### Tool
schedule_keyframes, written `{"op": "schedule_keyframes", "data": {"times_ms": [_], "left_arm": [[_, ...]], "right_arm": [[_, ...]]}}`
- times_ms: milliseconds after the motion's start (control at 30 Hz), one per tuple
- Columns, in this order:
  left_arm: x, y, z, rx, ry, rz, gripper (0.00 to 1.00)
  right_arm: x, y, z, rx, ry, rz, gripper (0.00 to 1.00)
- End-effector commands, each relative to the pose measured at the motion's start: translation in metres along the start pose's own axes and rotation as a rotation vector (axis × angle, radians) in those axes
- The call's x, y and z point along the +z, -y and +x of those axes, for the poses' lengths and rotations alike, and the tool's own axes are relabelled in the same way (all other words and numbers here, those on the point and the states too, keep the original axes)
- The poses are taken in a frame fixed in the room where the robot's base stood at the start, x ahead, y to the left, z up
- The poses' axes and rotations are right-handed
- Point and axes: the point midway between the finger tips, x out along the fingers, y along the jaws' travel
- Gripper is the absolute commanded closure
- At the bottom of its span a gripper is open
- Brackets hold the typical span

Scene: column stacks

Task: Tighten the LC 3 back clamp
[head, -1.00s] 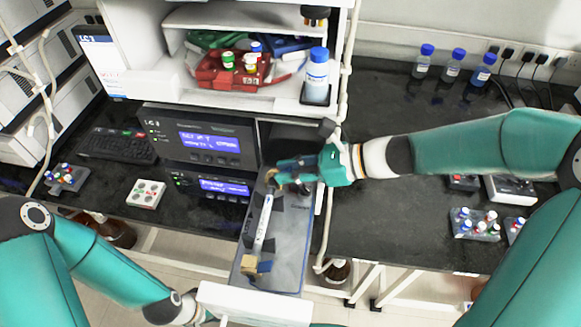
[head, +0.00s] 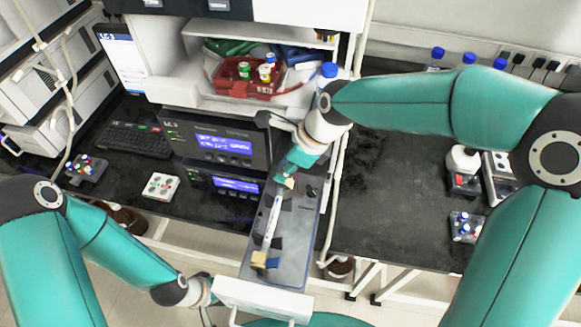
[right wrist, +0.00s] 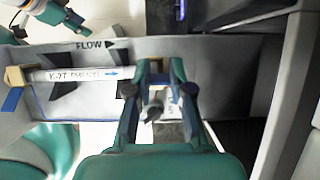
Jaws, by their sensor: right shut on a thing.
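The LC 3 unit (head: 225,143) has its drawer (head: 300,245) pulled out, with a white column (head: 272,222) lying along it. The tan front clamp (head: 259,259), with a blue lever, sits at the near end; it also shows at the left in the right wrist view (right wrist: 17,76). The tan back clamp (head: 289,183) is at the far end, mostly hidden by my right gripper (right wrist: 158,88). That gripper is shut on the back clamp, its fingers on either side; the lever's exact angle is hard to tell. My left gripper (head: 205,306) is by the drawer front, its fingers partly hidden.
A white drawer front (head: 262,299) closes the near end. The instrument housing stands just left of the right gripper. A red bin (head: 245,78) with small bottles is on the shelf above. The bench to the right has free room before the vial racks.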

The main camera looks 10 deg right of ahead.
Motion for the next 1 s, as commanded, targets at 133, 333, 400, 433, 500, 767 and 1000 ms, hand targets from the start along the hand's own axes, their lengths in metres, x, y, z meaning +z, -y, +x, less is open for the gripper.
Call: {"op": "schedule_keyframes", "data": {"times_ms": [133, 333, 400, 433, 500, 767, 1000], "left_arm": [[0.000, 0.000, 0.001, 0.000, 0.000, 0.000, 0.60], [0.000, 0.001, 0.003, 0.000, 0.000, 0.000, 0.60], [0.000, 0.001, 0.003, 0.000, 0.000, 0.000, 0.60], [0.000, 0.001, 0.003, 0.000, 0.000, 0.000, 0.60], [0.000, 0.001, 0.003, 0.000, 0.000, 0.000, 0.60], [0.000, 0.001, 0.003, 0.000, 0.000, 0.000, 0.60], [0.000, 0.001, 0.003, 0.000, 0.000, 0.000, 0.60]], "right_arm": [[0.010, 0.001, 0.004, -0.004, -0.133, -0.007, 1.00], [0.017, 0.000, 0.010, -0.002, -0.326, -0.003, 1.00], [0.019, 0.000, 0.012, -0.001, -0.392, -0.002, 1.00], [0.020, 0.000, 0.013, -0.002, -0.420, -0.002, 1.00], [0.022, 0.000, 0.016, -0.001, -0.484, -0.001, 1.00], [0.026, -0.001, 0.024, 0.002, -0.686, 0.001, 1.00], [0.027, -0.001, 0.029, 0.003, -0.797, 0.002, 1.00]]}}
